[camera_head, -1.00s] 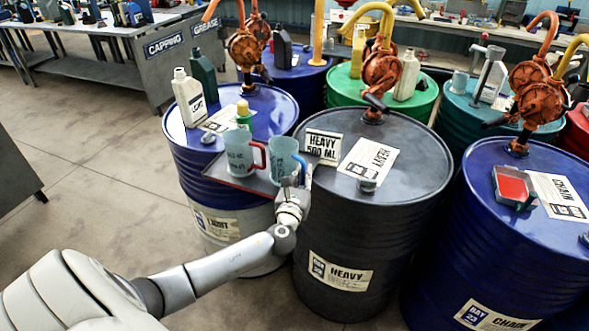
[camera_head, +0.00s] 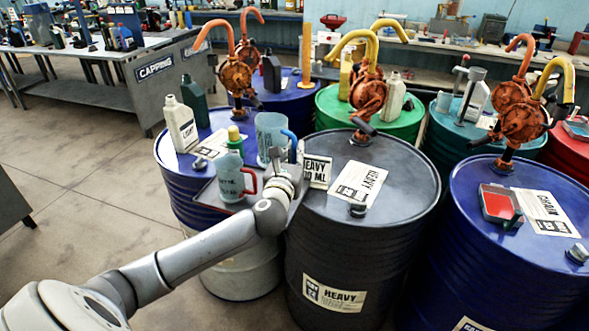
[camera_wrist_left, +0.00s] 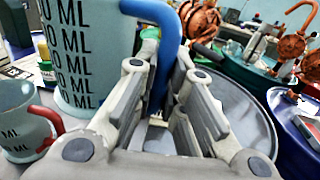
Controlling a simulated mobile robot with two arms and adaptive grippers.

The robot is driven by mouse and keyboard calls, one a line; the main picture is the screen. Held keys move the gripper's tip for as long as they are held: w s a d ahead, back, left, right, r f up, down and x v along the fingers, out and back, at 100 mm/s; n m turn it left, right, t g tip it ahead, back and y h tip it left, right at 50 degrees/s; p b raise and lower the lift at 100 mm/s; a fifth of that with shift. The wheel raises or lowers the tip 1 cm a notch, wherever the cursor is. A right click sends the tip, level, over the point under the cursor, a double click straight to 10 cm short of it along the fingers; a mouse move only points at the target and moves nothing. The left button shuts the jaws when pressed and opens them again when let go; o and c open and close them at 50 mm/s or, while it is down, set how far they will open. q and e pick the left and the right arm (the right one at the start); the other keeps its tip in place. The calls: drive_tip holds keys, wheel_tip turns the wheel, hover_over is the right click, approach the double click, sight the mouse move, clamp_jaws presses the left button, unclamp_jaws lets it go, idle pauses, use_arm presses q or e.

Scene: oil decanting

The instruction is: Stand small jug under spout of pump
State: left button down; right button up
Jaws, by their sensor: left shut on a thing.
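A pale blue jug with a blue handle (camera_head: 270,134) is held by my left gripper (camera_head: 291,158), which is shut on the handle. It is upright and appears raised above the tray. In the left wrist view the blue handle (camera_wrist_left: 166,40) runs down between my fingers, and the jug has "ML" markings. A jug with a red handle (camera_head: 229,178) stands on the tray, in front and to the left. Orange pumps with curved spouts stand on the drums: one (camera_head: 235,74) on the left drum, one (camera_head: 368,94) on the dark drum. My right gripper is out of view.
A white bottle (camera_head: 181,125), a dark green bottle (camera_head: 194,101) and a small green bottle with a yellow cap (camera_head: 235,144) stand on the left blue drum.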

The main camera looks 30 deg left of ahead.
use_arm(q)
drive_tip(key=shift+r, duration=0.9)
drive_tip(key=s+d+f+m+h, duration=0.2)
drive_tip(key=s+d+f+h, duration=0.1)
drive_tip(key=s+d, duration=0.6)
drive_tip(key=s+d+f+m+t+h, duration=0.1)
drive_tip(key=s+d+f, duration=0.5)
drive_tip(key=s, duration=0.9)
drive_tip(key=d+m+h+b, duration=0.1)
drive_tip(key=d+h, duration=0.1)
drive_tip(key=d, duration=0.1)
drive_tip(key=shift+s+d, duration=0.15)
drive_tip(key=shift+d, duration=0.25)
